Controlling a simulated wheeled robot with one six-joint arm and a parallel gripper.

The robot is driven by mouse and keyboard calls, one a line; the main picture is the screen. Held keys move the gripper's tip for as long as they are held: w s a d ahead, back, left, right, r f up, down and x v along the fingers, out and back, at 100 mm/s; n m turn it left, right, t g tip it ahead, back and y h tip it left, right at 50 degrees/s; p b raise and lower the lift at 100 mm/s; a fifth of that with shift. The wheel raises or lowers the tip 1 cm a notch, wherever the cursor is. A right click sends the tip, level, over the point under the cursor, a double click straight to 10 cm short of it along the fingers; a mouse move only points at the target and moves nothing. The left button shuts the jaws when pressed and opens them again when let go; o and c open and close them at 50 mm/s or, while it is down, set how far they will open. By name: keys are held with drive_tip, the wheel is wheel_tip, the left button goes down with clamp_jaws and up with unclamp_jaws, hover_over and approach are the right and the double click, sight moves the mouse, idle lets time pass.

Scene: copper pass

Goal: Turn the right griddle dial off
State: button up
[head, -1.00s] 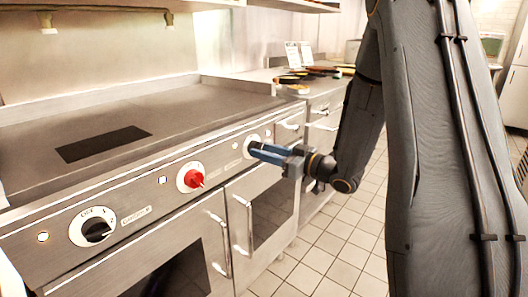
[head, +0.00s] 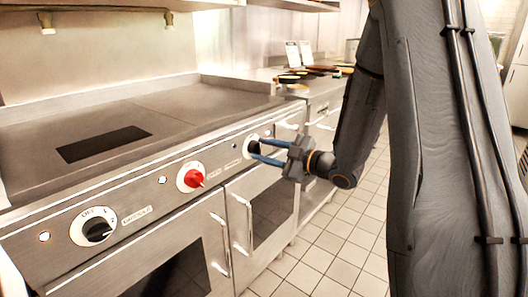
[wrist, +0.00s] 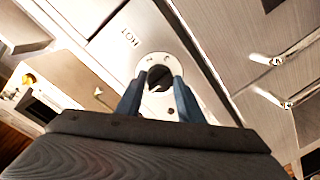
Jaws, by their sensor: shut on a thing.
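The right griddle dial is a black knob on a white round plate at the right end of the steel front panel, in the head view (head: 252,147) and in the wrist view (wrist: 159,78). My gripper (head: 256,150) reaches it from the right. Its two blue fingers, one above the other in the head view, are shut on the knob's sides. In the wrist view the fingers (wrist: 159,92) flank the knob. The fingers partly cover the dial, so I cannot tell its pointer setting.
A red knob (head: 192,177) sits mid panel, and the left black dial (head: 97,229) is at the left, near a glowing lamp (head: 44,237). Oven door handles (head: 241,222) stick out below. The tiled floor (head: 325,250) at the right is open.

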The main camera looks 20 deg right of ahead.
drive_tip(key=shift+s+n, duration=0.1)
drive_tip(key=shift+n, duration=0.2)
idle(0.4)
drive_tip(key=o, duration=1.1)
drive_tip(key=shift+c, duration=0.2)
drive_tip(key=v, duration=0.7)
drive_tip(key=shift+s+d, duration=0.2)
drive_tip(key=shift+s, duration=0.15)
drive_tip(key=shift+w, duration=0.1)
